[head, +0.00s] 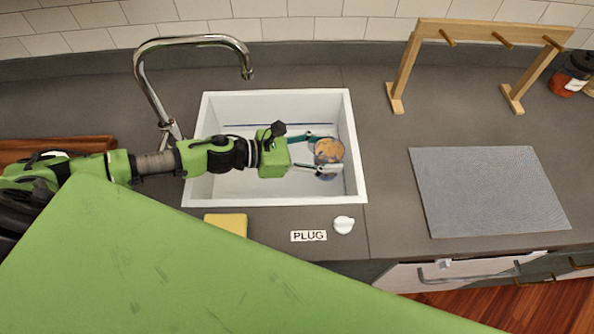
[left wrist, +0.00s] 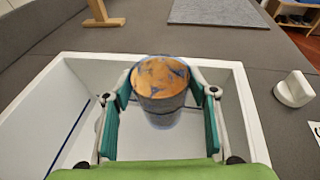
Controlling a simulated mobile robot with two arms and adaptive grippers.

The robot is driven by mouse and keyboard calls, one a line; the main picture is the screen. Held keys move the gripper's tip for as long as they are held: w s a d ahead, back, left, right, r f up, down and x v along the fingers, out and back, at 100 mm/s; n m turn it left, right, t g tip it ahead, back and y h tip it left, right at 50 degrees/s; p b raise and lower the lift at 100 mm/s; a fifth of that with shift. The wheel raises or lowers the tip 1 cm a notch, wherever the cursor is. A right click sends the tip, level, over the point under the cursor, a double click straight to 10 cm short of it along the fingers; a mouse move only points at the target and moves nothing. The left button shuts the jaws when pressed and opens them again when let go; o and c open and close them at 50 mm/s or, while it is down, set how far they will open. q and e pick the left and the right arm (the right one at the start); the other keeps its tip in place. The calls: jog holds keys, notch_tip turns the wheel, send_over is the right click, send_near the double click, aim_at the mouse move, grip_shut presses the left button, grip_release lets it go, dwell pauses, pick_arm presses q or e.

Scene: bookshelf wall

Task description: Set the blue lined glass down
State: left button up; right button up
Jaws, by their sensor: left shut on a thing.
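The blue lined glass (head: 329,150) is over the right part of the white sink (head: 273,93). In the left wrist view the glass (left wrist: 161,78) shows a round orange-brown and blue top above a bluish body. My left gripper (head: 318,153) reaches in from the left and is shut on the glass, with one teal-padded finger on each side of it. The glass looks upright between the fingers. I cannot tell whether its base touches the sink floor. My right gripper is not in view.
A faucet (head: 152,92) stands behind the sink at left. A yellow sponge (head: 226,223), a PLUG label (head: 309,236) and a white plug (head: 343,225) lie along the front edge. A grey mat (head: 488,190) lies bare at right, before a wooden rack (head: 402,72).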

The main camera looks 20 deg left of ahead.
pick_arm(q)
notch_tip(320, 180, down, 8)
jog(key=shift+f, duration=0.1)
dwell(0.4)
jog(key=shift+f+b, duration=0.6)
jog(key=o, duration=1.8)
